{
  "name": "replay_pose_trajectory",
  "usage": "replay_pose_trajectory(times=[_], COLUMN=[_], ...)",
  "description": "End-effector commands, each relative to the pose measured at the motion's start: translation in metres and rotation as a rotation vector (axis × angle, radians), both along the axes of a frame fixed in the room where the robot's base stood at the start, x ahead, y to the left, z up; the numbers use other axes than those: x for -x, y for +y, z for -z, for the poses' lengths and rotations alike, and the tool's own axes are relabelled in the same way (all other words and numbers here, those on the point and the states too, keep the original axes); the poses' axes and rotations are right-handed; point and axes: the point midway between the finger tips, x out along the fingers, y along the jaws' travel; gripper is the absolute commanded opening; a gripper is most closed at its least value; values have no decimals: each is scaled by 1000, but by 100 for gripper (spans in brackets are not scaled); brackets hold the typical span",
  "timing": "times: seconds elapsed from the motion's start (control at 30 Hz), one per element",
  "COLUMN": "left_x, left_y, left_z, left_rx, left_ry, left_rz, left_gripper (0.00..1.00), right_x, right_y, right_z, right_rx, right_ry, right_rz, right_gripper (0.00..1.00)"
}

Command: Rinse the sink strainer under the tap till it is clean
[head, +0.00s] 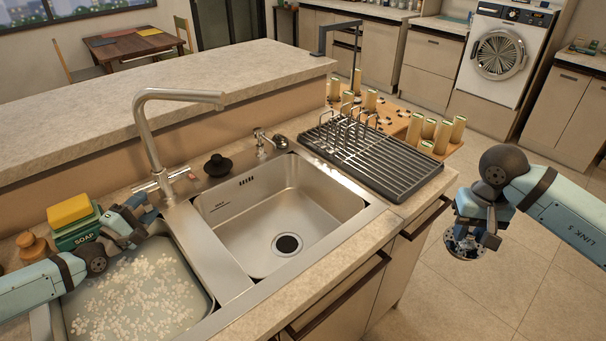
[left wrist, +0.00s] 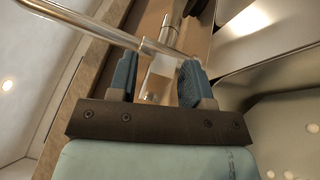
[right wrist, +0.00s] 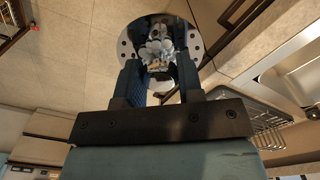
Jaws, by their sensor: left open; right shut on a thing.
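The sink strainer (head: 466,246) is a round metal piece with holes, held over the floor to the right of the counter. My right gripper (head: 476,222) is shut on it. In the right wrist view the strainer (right wrist: 125,48) faces the camera, with pale and brownish scraps (right wrist: 160,45) in its middle. The steel tap (head: 150,128) stands behind the sinks, its spout over the right basin's back edge; no water shows. My left gripper (head: 150,212) is open beside the tap's base. In the left wrist view part of the tap body (left wrist: 158,75) appears between the fingers; contact is unclear.
The right basin (head: 265,215) is empty, with a dark drain (head: 287,244). The left basin (head: 140,295) holds cloudy, foamy water. A soap box with a yellow sponge (head: 70,209), a black plug (head: 217,165) and a drying rack (head: 375,160) stand around the sinks.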

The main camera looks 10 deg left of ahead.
Motion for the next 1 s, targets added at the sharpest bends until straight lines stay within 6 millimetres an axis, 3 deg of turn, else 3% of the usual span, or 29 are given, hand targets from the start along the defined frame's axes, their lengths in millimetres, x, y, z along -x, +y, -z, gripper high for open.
replay_pose_trajectory(times=[0.2, 0.57, 0.8, 1.0], left_x=[-20, -24, -24, -24], left_y=[-5, -6, -6, -6], left_z=[-3, -2, -3, -7], left_rx=[0, -1, 0, 18], left_ry=[-2, 1, 1, 16], left_rz=[-2, -1, -1, 0], left_gripper=[45, 45, 0, 0], right_x=[0, 0, 0, 0], right_y=[0, 0, 0, 0], right_z=[0, 0, 0, -7], right_rx=[0, 0, 0, 0], right_ry=[0, 0, 0, -1], right_rz=[0, 0, 0, 0], right_gripper=[10, 10, 10, 10])
